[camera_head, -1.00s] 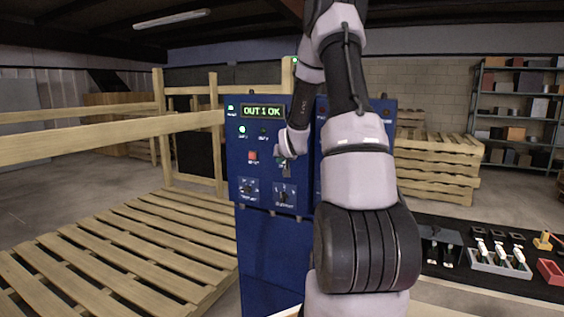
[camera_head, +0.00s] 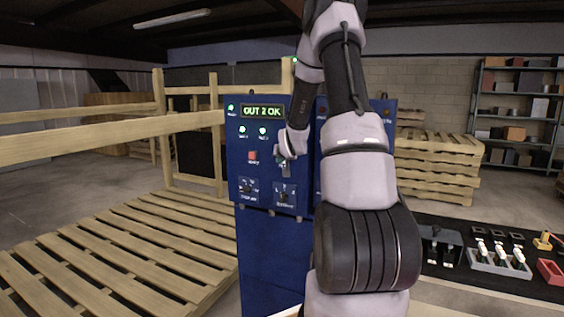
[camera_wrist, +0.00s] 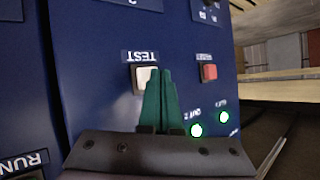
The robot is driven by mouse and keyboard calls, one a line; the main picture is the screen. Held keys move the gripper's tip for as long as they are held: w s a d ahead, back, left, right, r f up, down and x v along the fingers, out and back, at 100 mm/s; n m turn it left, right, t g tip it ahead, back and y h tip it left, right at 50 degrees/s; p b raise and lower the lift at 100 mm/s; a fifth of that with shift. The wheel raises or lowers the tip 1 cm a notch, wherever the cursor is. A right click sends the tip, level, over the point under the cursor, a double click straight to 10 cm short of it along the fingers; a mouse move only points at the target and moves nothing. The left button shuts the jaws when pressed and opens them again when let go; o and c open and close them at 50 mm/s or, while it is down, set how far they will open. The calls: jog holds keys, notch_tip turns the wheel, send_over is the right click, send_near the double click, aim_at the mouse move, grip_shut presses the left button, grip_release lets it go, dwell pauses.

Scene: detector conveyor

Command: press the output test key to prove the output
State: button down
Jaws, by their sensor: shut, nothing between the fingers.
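The test key (camera_wrist: 146,78) is a pale square button under an upside-down TEST label on the blue panel (camera_wrist: 95,40). My gripper (camera_wrist: 162,72) is shut, its green fingertips over the key's right side in the wrist view; whether they touch it I cannot tell. In the head view my gripper (camera_head: 284,164) is at the panel front, the key hidden behind it. The display (camera_head: 262,112) reads OUT 2 OK. Two output lamps glow green, the left one (camera_head: 242,129) and the right one (camera_head: 263,130); they also show in the wrist view (camera_wrist: 197,131).
A red reset key (camera_wrist: 209,72) sits beside the test key. Two rotary knobs, left (camera_head: 247,187) and right (camera_head: 284,196), are lower on the panel. A wooden rail (camera_head: 110,137) and slatted deck (camera_head: 120,250) lie left. A dark bench (camera_head: 470,275) with small parts stands right.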

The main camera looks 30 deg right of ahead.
jog(key=shift+s+a, duration=0.35)
jog(key=shift+a, duration=0.1)
jog(key=s+a, duration=0.1)
jog(key=a, duration=0.1)
jog(key=s+a, duration=0.1)
jog(key=s, duration=0.1)
jog(key=shift+a, duration=0.4)
dwell(0.7)
jog(key=s+a+r+g+y, duration=0.2)
jog(key=s+a+r, duration=0.8)
jog(key=s+r, duration=0.4)
jog(key=s+a+r+g+y, duration=0.1)
jog(key=s+a+r, duration=0.1)
jog(key=s, duration=0.8)
jog(key=s+a+r+n+g+y, duration=0.1)
jog(key=s+a, duration=0.4)
jog(key=s, duration=0.6)
jog(key=shift+r+n+g+y, duration=0.3)
jog(key=shift+r+g+y, duration=0.1)
jog(key=shift+r+y, duration=0.15)
